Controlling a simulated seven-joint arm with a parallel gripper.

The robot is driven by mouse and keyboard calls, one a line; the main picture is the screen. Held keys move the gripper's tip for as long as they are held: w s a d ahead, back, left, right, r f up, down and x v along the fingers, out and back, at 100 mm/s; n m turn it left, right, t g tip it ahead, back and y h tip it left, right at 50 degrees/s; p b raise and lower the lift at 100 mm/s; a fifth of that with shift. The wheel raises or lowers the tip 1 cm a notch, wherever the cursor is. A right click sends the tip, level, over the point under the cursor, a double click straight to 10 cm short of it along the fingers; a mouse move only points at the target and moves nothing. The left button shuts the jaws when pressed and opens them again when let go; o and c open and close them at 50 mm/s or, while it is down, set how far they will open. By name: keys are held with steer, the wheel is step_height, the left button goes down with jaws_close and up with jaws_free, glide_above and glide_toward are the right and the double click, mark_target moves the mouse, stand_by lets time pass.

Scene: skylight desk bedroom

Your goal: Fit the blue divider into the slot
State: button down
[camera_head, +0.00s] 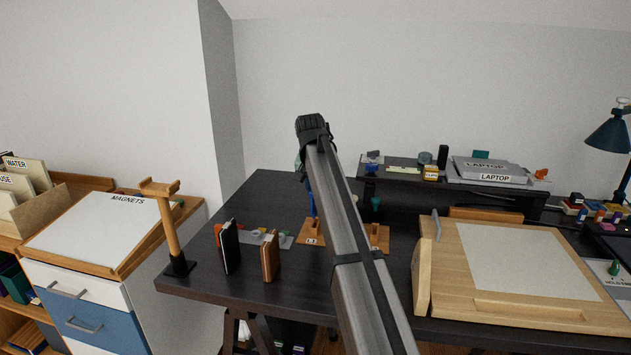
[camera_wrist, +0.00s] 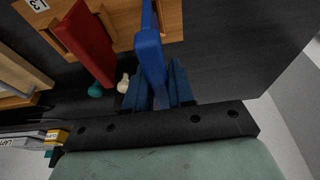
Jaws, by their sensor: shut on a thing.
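The blue divider (camera_wrist: 151,55) is upright between the two dark blue fingers of my gripper (camera_wrist: 157,76), which is shut on it. Its far end reaches over the wooden base (camera_wrist: 178,22) in the wrist view. I cannot tell whether its lower edge is in a slot. A red divider (camera_wrist: 88,42) stands at the base, to the left of the blue one. In the head view, the blue divider (camera_head: 311,204) shows beside my arm, above the wooden base (camera_head: 310,232). My arm hides the middle of that base and most of my gripper there.
Two upright notebooks, black (camera_head: 230,247) and brown (camera_head: 270,256), stand left of the base. A wooden stand (camera_head: 172,230) is at the desk's left edge. A drawing board (camera_head: 451,270) lies to the right. The desk's back left is clear. A teal piece (camera_wrist: 95,90) sits near the red divider.

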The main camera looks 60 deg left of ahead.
steer(key=shift+f, duration=0.75)
steer(key=shift+f, duration=1.85)
stand_by(1.1)
steer(key=c, duration=0.9)
jaws_free()
steer(key=v, duration=1.3)
steer(key=shift+s+d+r, duration=0.1)
steer(key=shift+r, duration=0.3)
